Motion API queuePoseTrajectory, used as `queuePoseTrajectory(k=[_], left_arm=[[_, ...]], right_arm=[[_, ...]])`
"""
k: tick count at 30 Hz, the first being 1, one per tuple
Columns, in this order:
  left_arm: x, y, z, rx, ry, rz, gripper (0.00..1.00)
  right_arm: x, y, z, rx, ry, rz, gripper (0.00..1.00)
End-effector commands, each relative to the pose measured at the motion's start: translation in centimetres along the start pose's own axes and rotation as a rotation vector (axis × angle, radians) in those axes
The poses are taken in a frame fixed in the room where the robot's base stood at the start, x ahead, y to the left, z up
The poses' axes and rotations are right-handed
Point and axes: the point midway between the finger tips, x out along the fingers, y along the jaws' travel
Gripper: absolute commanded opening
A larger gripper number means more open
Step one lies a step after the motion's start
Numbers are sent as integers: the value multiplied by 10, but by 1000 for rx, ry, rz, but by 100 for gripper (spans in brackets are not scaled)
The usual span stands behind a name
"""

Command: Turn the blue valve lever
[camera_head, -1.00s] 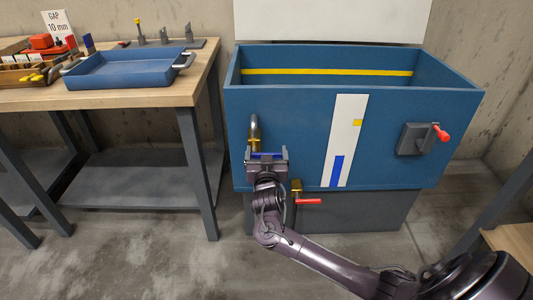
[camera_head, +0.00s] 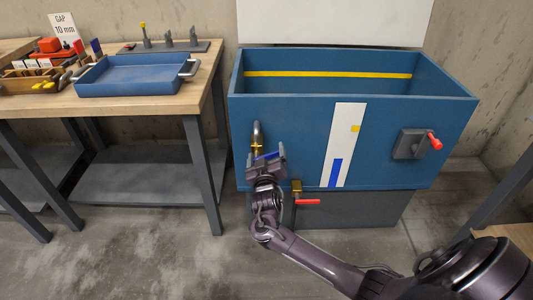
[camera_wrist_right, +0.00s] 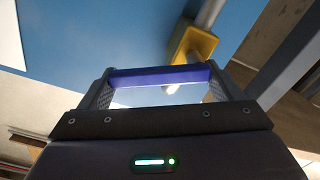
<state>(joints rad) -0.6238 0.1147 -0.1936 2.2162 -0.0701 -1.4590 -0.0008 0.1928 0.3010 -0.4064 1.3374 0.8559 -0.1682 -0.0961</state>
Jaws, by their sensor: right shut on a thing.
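The blue valve lever (camera_head: 267,156) sits at the left of the blue tank's front, below a curved metal pipe with a brass valve body (camera_head: 257,147). My right gripper (camera_head: 267,158) is at the lever, with its jaws shut on it. In the right wrist view the blue lever (camera_wrist_right: 160,75) lies across between the two fingers of the gripper (camera_wrist_right: 158,88), and the yellow valve body (camera_wrist_right: 192,50) is just beyond it. The lever looks slightly tilted in the head view. My left gripper is not in view.
The blue tank (camera_head: 295,125) has a level gauge (camera_head: 344,140), a grey box with a red lever (camera_head: 411,143) at right, and a lower red-handled valve (camera_head: 306,201) close to my right arm. A workbench (camera_head: 150,102) with a blue tray (camera_head: 135,88) stands at left.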

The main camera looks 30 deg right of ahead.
Motion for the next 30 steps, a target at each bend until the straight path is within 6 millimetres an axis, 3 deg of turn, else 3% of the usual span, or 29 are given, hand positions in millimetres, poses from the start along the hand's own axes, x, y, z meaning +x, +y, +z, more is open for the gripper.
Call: queuePoseTrajectory(k=[2, 3, 5, 14, 20, 24, 30], left_arm=[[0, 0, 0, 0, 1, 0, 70], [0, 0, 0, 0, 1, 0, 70], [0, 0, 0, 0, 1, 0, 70], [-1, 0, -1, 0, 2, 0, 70], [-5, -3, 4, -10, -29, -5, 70], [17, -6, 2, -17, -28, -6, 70], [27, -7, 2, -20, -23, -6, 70]], right_arm=[[0, 0, 0, 1, 2, 0, 45], [0, 0, 0, 1, 2, 0, 92], [0, 0, 0, 1, 2, 0, 99], [-5, 0, 0, 1, 0, -1, 100], [-35, 0, 0, 2, -1, -2, 100], [-59, 0, 0, 2, -2, -2, 100], [-76, 0, 0, 2, 1, 0, 100]])
